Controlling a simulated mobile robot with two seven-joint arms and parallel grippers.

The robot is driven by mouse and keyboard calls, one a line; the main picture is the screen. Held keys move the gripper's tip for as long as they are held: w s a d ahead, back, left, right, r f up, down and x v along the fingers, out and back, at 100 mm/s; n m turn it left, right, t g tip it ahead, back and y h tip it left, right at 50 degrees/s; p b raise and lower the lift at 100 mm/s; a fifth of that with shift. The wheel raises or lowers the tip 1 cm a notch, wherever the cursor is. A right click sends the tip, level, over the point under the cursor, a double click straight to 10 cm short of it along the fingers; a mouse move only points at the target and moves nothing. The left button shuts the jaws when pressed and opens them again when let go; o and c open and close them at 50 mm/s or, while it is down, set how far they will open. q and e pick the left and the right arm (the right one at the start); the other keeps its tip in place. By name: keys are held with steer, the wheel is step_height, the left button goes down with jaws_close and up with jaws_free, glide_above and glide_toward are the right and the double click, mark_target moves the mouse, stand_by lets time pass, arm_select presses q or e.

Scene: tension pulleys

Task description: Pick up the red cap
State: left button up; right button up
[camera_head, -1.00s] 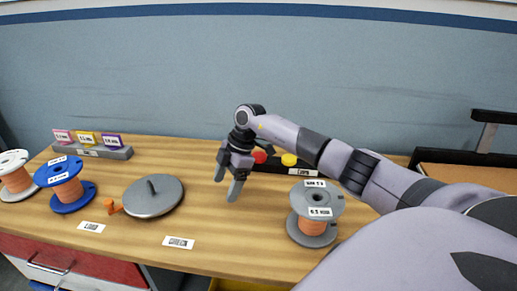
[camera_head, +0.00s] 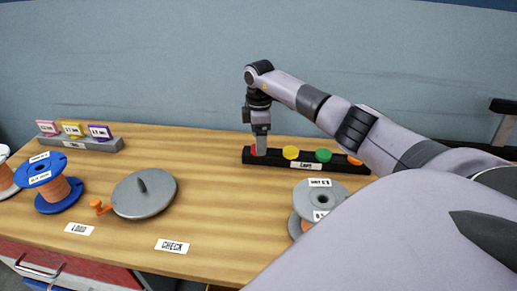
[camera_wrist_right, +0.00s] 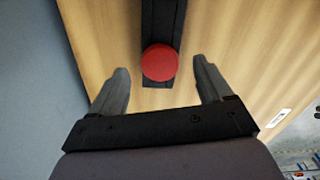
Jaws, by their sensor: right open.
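The red cap (camera_wrist_right: 161,62) sits at the end of a black rack (camera_head: 330,166). In the head view only a sliver of the red cap (camera_head: 253,149) shows behind my right gripper (camera_head: 260,146). My right gripper points down over that end of the rack. In the right wrist view my right gripper (camera_wrist_right: 158,88) is open, with one finger on each side of the red cap and clear gaps to both. Nothing is between the fingers at their tips except the view of the cap and rack. My left gripper is not in view.
A yellow cap (camera_head: 291,152), a green cap (camera_head: 323,155) and an orange cap (camera_head: 354,160) sit along the rack. A grey spool (camera_head: 318,198) stands in front of it. A grey disc (camera_head: 144,196) and a blue spool (camera_head: 50,185) are left. The middle of the table is clear.

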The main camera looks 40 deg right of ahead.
step_height(320, 180, down, 2)
steer(key=shift+f, duration=0.1)
steer(key=c, duration=1.1)
step_height(320, 180, up, 20)
steer(key=shift+r, duration=0.1)
